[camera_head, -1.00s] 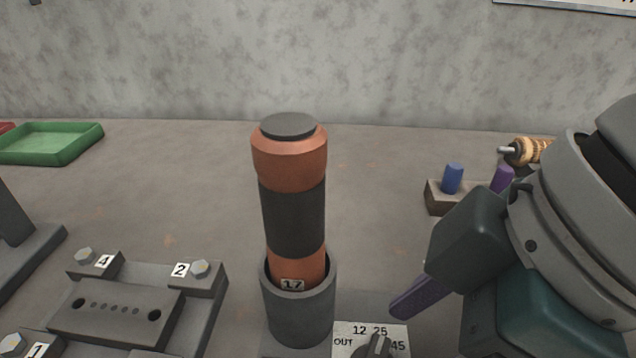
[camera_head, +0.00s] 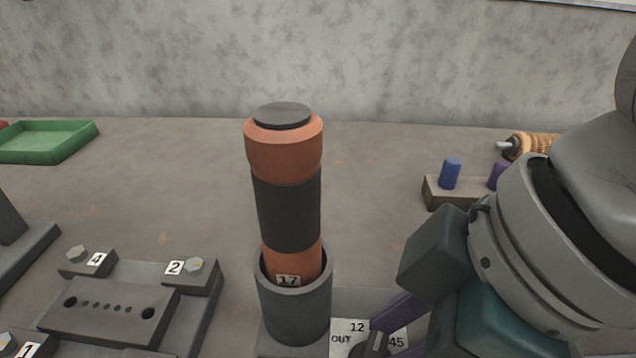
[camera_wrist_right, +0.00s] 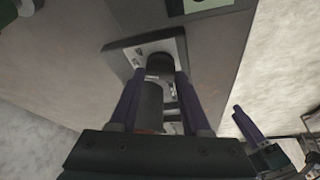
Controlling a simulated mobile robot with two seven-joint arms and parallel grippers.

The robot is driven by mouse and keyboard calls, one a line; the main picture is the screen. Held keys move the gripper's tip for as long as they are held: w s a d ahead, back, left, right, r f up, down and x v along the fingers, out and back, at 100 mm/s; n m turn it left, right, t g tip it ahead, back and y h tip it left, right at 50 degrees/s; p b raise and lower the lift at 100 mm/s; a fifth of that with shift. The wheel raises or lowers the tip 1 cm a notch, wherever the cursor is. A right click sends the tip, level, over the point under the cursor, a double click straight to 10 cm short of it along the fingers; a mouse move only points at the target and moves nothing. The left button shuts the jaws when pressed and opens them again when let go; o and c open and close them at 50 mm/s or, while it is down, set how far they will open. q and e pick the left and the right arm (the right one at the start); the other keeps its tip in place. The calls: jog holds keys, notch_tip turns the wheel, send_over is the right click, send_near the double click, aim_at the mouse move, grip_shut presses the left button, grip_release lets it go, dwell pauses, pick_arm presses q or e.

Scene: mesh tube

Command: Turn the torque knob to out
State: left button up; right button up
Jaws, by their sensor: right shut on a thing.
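The torque knob (camera_head: 376,346) is a dark knob on a pale dial plate (camera_head: 341,327) marked OUT, 12 and 45 at the bottom of the head view. A purple finger of my right gripper (camera_head: 388,329) covers part of the knob and dial, so its pointer setting is unclear. The right wrist view shows the purple fingers on both sides of the dark knob (camera_wrist_right: 160,65), and the gripper (camera_wrist_right: 160,78) is shut on it. Another purple-fingered gripper, apparently my left one (camera_wrist_right: 248,128), shows at the right of that view; its opening is unclear.
An orange and black tube (camera_head: 288,205) labelled 17 stands in a grey round holder (camera_head: 295,310) just left of the dial. A numbered bolt fixture (camera_head: 115,312) lies at left, with a green tray (camera_head: 45,142) behind. A peg block (camera_head: 436,192) stands behind my right arm.

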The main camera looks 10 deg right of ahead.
grip_shut()
